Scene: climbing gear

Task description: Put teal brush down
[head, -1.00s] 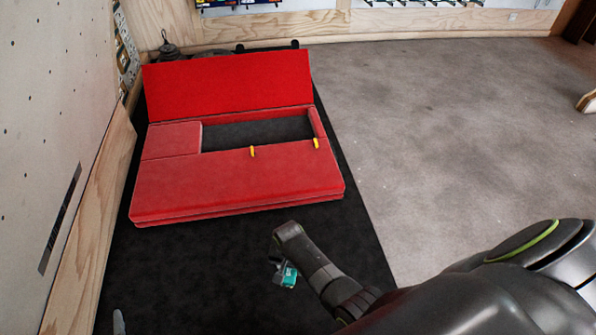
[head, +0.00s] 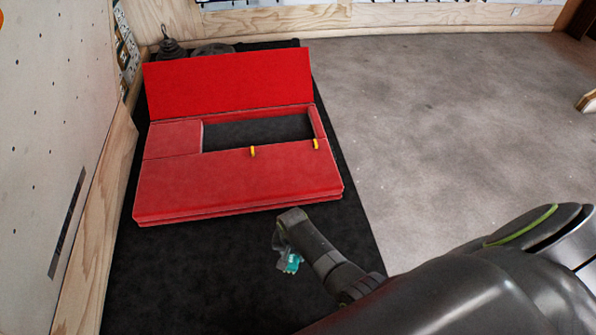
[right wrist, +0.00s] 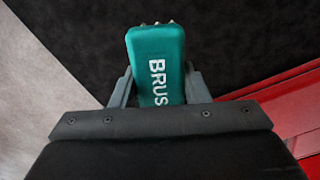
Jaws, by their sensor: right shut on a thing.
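The teal brush (right wrist: 157,62) has white lettering along its face and is held between the two fingers of my right gripper (right wrist: 158,88) in the right wrist view. In the head view the teal brush (head: 292,263) shows as a small teal patch beside my right gripper (head: 281,259), in front of the red mat. The gripper is shut on the brush, above the black floor mat (head: 200,270). How high the brush is above it, I cannot tell. The brush's lower part is hidden by the gripper in the wrist view. My left gripper is not in view.
A red folding crash pad (head: 235,185) with a raised back panel and a dark opening lies on the black mat ahead. Two yellow tabs show on it. A wooden wall with holes (head: 50,130) stands at the left. Grey floor (head: 450,110) is open at the right.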

